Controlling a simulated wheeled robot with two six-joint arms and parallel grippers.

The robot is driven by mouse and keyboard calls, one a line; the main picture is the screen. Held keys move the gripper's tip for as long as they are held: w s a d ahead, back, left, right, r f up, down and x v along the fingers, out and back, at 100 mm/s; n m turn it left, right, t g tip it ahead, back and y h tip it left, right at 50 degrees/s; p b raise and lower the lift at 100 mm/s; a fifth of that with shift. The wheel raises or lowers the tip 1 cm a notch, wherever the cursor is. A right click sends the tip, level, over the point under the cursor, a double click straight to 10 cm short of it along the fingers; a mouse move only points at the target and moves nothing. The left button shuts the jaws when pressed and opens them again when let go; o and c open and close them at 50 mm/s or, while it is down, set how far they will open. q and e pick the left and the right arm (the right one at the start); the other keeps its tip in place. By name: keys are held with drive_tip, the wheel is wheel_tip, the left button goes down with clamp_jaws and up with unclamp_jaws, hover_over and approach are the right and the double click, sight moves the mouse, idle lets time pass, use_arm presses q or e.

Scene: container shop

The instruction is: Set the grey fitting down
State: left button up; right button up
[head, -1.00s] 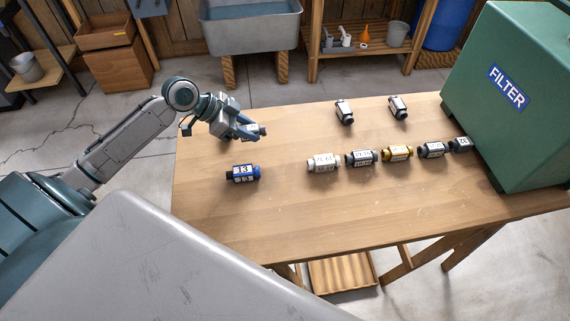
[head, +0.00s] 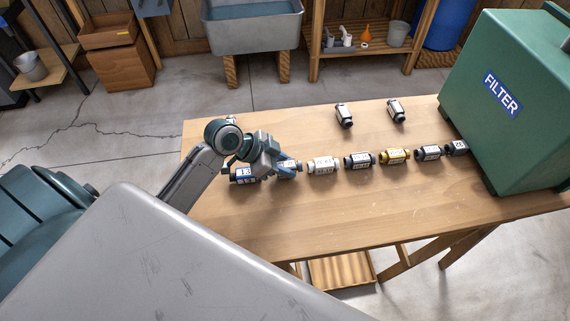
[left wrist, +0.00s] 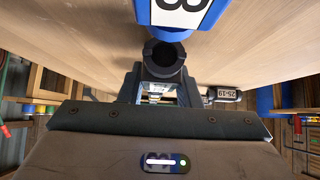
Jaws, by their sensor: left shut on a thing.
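My left gripper (head: 290,166) is shut on the grey fitting (head: 284,175), which is mostly hidden by the fingers. It is low at the left end of the fitting row, beside the pale fitting (head: 322,166). I cannot tell whether the grey fitting touches the table (head: 330,215). In the left wrist view my gripper (left wrist: 160,92) is in the middle, with the held part barely visible. The blue fitting marked 13 (head: 243,175) lies behind and under my wrist; it also shows large at the top of the left wrist view (left wrist: 185,14). My right gripper is not in view.
The row continues right with a dark fitting (head: 358,160), a yellow one (head: 396,156) and others up to the green FILTER box (head: 520,110). Two fittings (head: 344,115) (head: 396,110) stand apart behind the row. The table's front part is clear.

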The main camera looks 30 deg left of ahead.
use_arm(q)
drive_tip(key=shift+f, duration=0.55)
drive_tip(key=shift+f, duration=0.1)
drive_tip(key=o, duration=1.1)
drive_tip(key=shift+c, duration=0.2)
drive_tip(key=b+v, duration=0.1)
drive_tip(key=v, duration=0.7)
drive_tip(key=shift+s+a+r, duration=0.1)
drive_tip(key=shift+a+r, duration=0.1)
drive_tip(key=shift+a, duration=0.05)
drive_tip(key=shift+v, duration=1.75)
drive_tip(key=shift+d+r, duration=0.1)
